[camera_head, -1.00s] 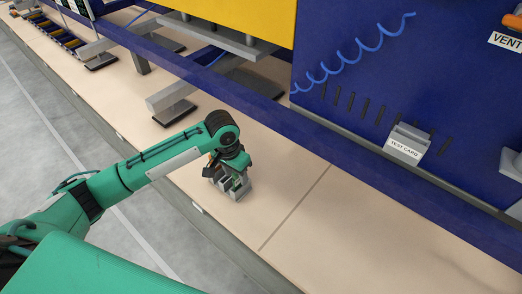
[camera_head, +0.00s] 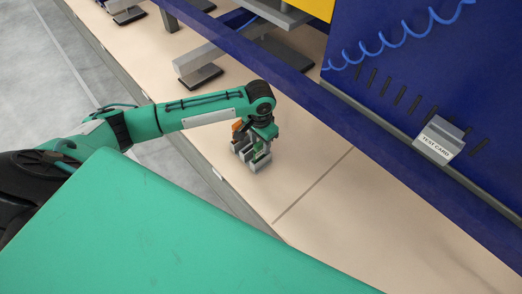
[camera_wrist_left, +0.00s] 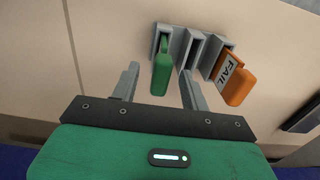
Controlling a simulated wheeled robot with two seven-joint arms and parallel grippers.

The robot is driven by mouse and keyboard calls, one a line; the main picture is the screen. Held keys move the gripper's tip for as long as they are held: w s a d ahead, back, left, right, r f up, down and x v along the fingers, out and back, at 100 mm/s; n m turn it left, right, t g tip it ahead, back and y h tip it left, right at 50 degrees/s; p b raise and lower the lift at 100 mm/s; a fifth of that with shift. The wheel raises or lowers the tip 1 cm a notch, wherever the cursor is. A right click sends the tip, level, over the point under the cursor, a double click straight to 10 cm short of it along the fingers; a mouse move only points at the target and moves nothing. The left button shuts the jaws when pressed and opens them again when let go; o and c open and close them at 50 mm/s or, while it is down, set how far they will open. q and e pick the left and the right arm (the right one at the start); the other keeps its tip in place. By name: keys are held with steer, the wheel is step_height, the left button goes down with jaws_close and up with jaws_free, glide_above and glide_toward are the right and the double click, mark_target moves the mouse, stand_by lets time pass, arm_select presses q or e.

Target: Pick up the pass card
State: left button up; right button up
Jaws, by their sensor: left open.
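A green card (camera_wrist_left: 161,68) stands in the left slot of a small grey rack (camera_wrist_left: 192,46) in the left wrist view. No lettering on it is readable, and I take it for the pass card. An orange card (camera_wrist_left: 234,80) marked FAIL is in the right slot; the middle slot looks empty. My left gripper (camera_wrist_left: 159,70) is open, one finger on each side of the green card, with gaps visible. In the head view my left gripper (camera_head: 262,141) is just over the rack (camera_head: 257,163) and partly hides it. My right gripper is not seen.
A blue rail (camera_head: 310,92) runs along the bench (camera_head: 320,203). Beyond it, a blue panel (camera_head: 440,75) carries a TEST CARD holder (camera_head: 436,143) and a coiled blue cable (camera_head: 400,42). Grey brackets (camera_head: 199,71) stand further back. The bench right of the rack is clear.

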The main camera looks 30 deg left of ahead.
mark_target(261, 148)
arm_select(q)
steer(key=shift+w+f+p, duration=0.15)
steer(key=shift+f+p, duration=0.1)
steer(key=shift+f, duration=0.95)
steer(key=shift+w+f+p, duration=0.15)
steer(key=shift+f+p, duration=0.1)
steer(key=shift+f, duration=0.9)
jaws_close()
steer(key=shift+r, duration=0.1)
